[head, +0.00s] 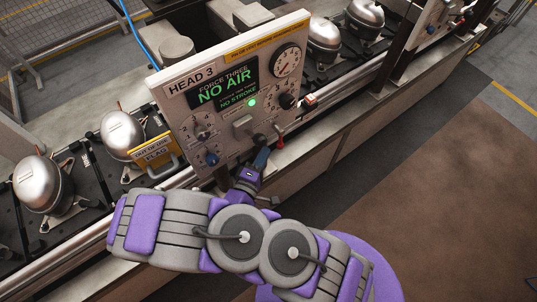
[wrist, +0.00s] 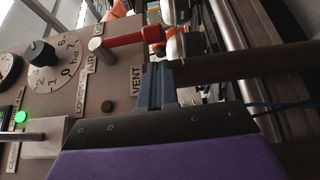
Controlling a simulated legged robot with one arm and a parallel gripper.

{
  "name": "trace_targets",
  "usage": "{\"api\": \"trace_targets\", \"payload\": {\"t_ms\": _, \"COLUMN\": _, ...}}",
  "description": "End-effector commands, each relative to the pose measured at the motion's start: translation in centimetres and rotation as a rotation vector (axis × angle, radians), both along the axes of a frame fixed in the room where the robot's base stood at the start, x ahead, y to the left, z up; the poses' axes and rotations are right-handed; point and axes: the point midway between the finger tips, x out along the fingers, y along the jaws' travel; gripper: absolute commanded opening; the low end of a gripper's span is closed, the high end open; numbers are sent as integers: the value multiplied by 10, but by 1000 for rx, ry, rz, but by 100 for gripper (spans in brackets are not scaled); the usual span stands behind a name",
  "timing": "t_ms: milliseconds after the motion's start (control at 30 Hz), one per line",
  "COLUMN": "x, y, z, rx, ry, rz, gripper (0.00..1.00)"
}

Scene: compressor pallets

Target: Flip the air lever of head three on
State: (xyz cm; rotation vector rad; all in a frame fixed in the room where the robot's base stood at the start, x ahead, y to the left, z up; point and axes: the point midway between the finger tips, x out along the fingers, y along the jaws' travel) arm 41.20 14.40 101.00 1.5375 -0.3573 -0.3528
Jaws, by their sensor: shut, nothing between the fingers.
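The head three panel (head: 225,95) is tilted towards me, and its screen reads "FORCE THREE NO AIR NO STROKE". A small red lever (head: 280,138) sits at the panel's lower right. In the wrist view the red lever (wrist: 135,39) sticks out rightwards from a metal pivot, with AIR and VENT labels near it. My gripper (head: 262,157) is at the panel's lower edge, just left of and below the lever. In the wrist view its blue fingers (wrist: 157,84) are together and empty, with their tips just below the lever's outer part. Whether they touch the lever I cannot tell.
A dial knob (wrist: 41,53) and a lit green lamp (wrist: 21,117) are on the panel. A dark bar (wrist: 245,66) runs right of the fingertips. A yellow out-of-use tag (head: 155,149) hangs left of the panel by silver compressors (head: 121,130). The floor at right is clear.

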Motion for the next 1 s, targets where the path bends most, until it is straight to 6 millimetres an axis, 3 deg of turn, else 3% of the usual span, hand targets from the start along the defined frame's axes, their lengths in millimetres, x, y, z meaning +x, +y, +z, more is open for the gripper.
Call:
{"api": "trace_targets", "payload": {"t_ms": 200, "x": 5, "y": -19, "z": 1, "rx": -2, "ry": -1, "rz": -2, "gripper": 0}}
{"api": "trace_targets", "payload": {"t_ms": 1000, "x": 4, "y": -18, "z": -3, "rx": -92, "ry": -62, "rz": 0, "gripper": 0}}
